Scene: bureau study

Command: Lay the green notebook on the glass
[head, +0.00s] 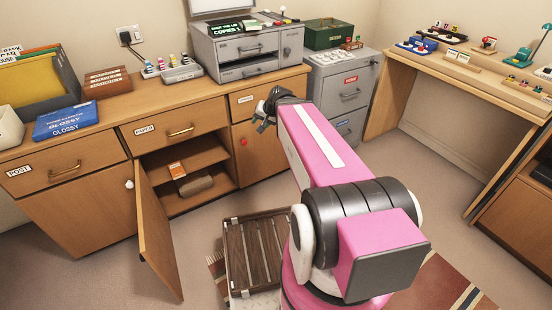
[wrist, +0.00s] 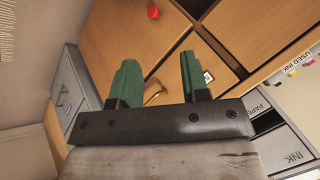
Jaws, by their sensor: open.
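I cannot make out a green notebook for certain in either view. The grey copier (head: 247,48) stands on the wooden bureau in the head view, with a pale panel (head: 222,5) raised behind it. A dark sign with pale green lettering (head: 236,27) is on its top, and I cannot clearly see the glass. My gripper (head: 265,112) is in front of the bureau's right end, below the copier. In the wrist view my gripper (wrist: 158,62) is open, its two green fingers apart with nothing between them.
The bureau's low door (head: 160,232) stands open into the floor space. An orange-labelled packet (head: 177,170) is inside. A blue GLOSSY box (head: 66,121) lies on the bureau top. A grey filing cabinet (head: 345,88) bears a green box (head: 328,34). A slatted wooden crate (head: 255,250) is beside me.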

